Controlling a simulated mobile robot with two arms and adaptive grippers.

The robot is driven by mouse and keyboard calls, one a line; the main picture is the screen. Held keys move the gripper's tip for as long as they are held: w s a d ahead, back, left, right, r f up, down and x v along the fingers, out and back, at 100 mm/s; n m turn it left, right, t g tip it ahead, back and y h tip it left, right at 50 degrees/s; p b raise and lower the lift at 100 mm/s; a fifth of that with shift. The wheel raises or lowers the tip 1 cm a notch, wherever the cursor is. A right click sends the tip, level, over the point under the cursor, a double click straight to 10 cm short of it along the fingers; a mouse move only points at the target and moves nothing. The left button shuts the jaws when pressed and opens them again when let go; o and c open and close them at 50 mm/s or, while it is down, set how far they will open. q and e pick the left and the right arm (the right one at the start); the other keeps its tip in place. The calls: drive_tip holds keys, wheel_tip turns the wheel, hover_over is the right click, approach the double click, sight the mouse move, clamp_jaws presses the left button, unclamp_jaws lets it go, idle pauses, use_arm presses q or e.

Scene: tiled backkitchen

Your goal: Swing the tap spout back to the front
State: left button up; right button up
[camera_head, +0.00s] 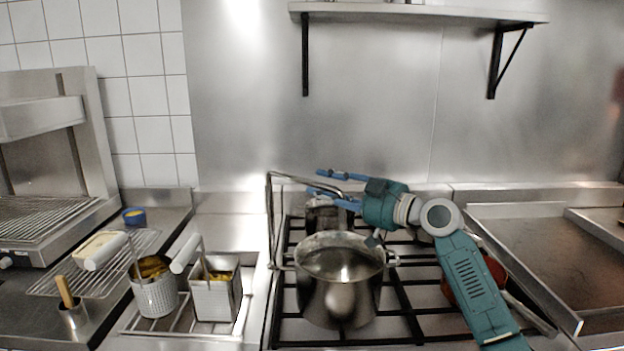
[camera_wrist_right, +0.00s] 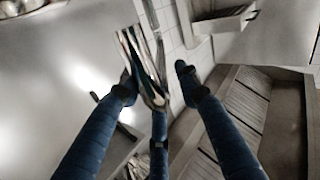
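The tap spout (camera_head: 292,179) is a thin bent metal pipe above the hob. It runs sideways toward my right gripper, and its left end turns down beside the large pot (camera_head: 340,300). My right gripper (camera_head: 318,182) reaches in from the right with its blue fingers spread, one above and one below the pipe. In the right wrist view the shiny spout (camera_wrist_right: 143,60) lies between the open fingers, close to the left fingertip; I cannot tell whether they touch. The tap's base is hidden behind the gripper and pot. My left gripper is not in view.
A smaller pot (camera_head: 325,214) stands behind the large one. A red pan (camera_head: 452,292) is partly hidden by my right arm. Fryer baskets (camera_head: 155,298) stand at the left. A wall shelf (camera_head: 420,14) hangs above, with clear wall below it.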

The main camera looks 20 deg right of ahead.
sight(312, 183)
drive_tip(key=x, duration=0.3)
drive_tip(key=shift+w+a+p, duration=0.2)
drive_tip(key=shift+a+p, duration=0.05)
drive_tip(key=shift+p, duration=0.15)
drive_tip(key=shift+w, duration=0.15)
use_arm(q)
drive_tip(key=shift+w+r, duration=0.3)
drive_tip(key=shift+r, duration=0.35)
use_arm(e)
drive_tip(key=shift+f, duration=0.1)
clamp_jaws()
